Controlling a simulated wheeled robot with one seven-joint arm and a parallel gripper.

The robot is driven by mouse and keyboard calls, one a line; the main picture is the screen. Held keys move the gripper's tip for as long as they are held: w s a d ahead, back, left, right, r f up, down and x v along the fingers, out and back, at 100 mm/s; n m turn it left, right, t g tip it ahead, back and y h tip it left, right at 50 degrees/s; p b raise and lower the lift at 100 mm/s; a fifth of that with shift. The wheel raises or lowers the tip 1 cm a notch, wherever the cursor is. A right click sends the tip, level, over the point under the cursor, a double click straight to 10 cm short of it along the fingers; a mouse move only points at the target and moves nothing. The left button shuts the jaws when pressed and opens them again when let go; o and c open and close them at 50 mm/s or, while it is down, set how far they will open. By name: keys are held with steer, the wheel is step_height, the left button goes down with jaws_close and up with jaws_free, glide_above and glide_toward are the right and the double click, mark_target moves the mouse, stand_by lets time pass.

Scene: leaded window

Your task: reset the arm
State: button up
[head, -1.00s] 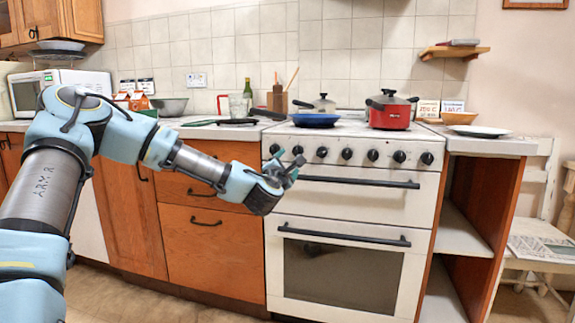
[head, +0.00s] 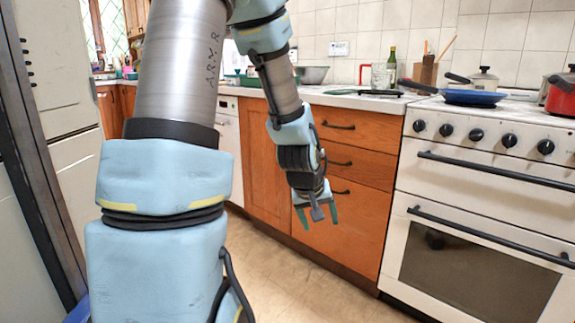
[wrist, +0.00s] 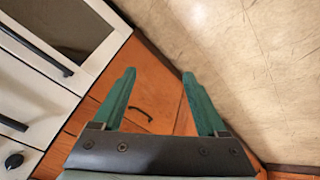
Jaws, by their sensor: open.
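My gripper (head: 319,216) hangs at the end of my arm in the head view, pointing down in front of the orange wooden drawers (head: 347,190). Its two green fingers are apart, with nothing between them. In the wrist view my gripper (wrist: 162,95) also shows open and empty, with the floor (wrist: 255,70) and the cabinet fronts beyond it. My arm is bent, with its large upper links filling the left-middle of the head view.
The white cooker (head: 480,210) stands to the right of my gripper. A blue pan (head: 472,98) and a red pot (head: 562,95) sit on its top. A tall grey panel (head: 45,150) is close at the left. The floor (head: 290,270) below my gripper is clear.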

steer(key=s+a+r+m+g+y+p, duration=0.1)
steer(key=s+a+r+g+y, duration=0.25)
steer(key=s+a, duration=0.95)
step_height(320, 180, up, 24)
steer(key=w+a+p, duration=0.1)
steer(key=w+p, duration=0.1)
steer(key=p, duration=2.1)
steer(key=shift+w+a+h+p, duration=0.25)
steer(key=shift+a+h+p, duration=0.05)
steer(key=shift+h+p, duration=0.1)
steer(key=shift+f+t, duration=0.15)
steer(key=shift+t, duration=0.1)
